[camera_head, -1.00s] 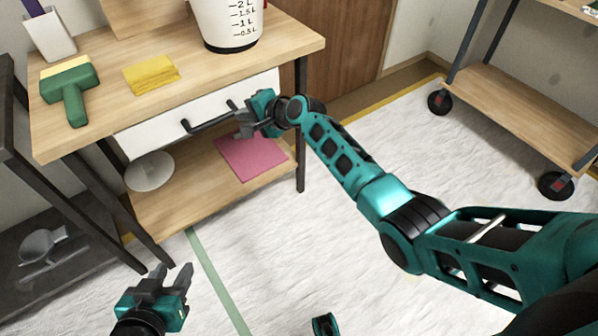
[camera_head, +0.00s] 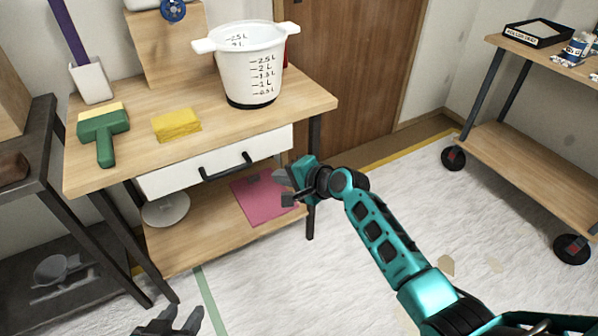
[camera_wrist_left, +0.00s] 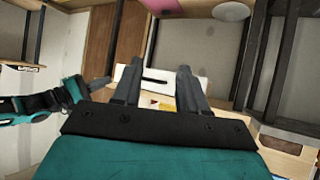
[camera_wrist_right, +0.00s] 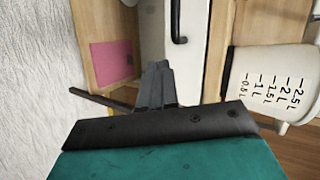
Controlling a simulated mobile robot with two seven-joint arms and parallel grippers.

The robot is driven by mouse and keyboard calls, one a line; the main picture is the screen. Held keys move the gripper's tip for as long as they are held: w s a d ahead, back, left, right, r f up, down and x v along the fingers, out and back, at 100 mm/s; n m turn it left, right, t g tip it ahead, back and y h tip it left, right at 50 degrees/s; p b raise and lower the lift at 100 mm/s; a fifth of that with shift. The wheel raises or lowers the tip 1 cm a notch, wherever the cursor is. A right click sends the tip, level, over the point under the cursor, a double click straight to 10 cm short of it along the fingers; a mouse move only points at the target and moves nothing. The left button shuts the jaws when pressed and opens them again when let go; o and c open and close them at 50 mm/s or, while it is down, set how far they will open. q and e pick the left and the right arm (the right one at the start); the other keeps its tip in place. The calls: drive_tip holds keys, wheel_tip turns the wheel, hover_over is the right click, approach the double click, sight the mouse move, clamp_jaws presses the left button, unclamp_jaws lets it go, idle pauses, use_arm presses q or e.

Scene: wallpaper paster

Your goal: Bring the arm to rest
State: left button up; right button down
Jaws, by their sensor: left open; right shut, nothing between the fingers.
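My right gripper (camera_head: 290,188) is in front of the workbench, a little right of the drawer's black handle (camera_head: 226,166) and apart from it. Its fingers are shut and empty, as the right wrist view also shows (camera_wrist_right: 158,85). My right arm reaches in from the lower right. My left gripper (camera_head: 178,318) is low at the bottom edge of the head view, its fingers apart and empty. In the left wrist view its two fingers (camera_wrist_left: 157,85) stand open, with the white drawer front (camera_wrist_left: 180,85) beyond them.
On the workbench (camera_head: 215,115) stand a white measuring bucket (camera_head: 250,75), a yellow sponge (camera_head: 176,125) and a green brush (camera_head: 103,132). A pink sheet (camera_head: 262,200) and a white disc (camera_head: 166,208) lie on its lower shelf. A wheeled cart (camera_head: 520,165) stands right.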

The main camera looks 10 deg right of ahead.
use_arm(q)
drive_tip(key=shift+y, duration=0.5)
drive_tip(key=a+r+p, duration=0.1)
drive_tip(key=p, duration=0.1)
drive_tip(key=s+a+r+p, duration=0.1)
drive_tip(key=p, duration=0.2)
drive_tip(key=a+r+p, duration=0.1)
drive_tip(key=r+p, duration=0.1)
drive_tip(key=shift+s+p, duration=0.3)
drive_tip(key=shift+p, duration=0.05)
use_arm(e)
drive_tip(key=s+d+n+h, duration=0.1)
drive_tip(key=s+d+n, duration=0.2)
drive_tip(key=s, duration=0.6)
drive_tip(key=s+d+n+h, duration=0.2)
drive_tip(key=s+n, duration=0.3)
drive_tip(key=s, duration=0.4)
drive_tip(key=s+d+n+h, duration=0.2)
drive_tip(key=s+d+n, duration=0.2)
drive_tip(key=s, duration=0.6)
drive_tip(key=shift+d+f+n+t, duration=0.2)
drive_tip(key=shift+d+n+t, duration=0.15)
drive_tip(key=shift+n, duration=0.25)
use_arm(q)
drive_tip(key=shift+d+f, duration=0.1)
drive_tip(key=shift+d, duration=0.05)
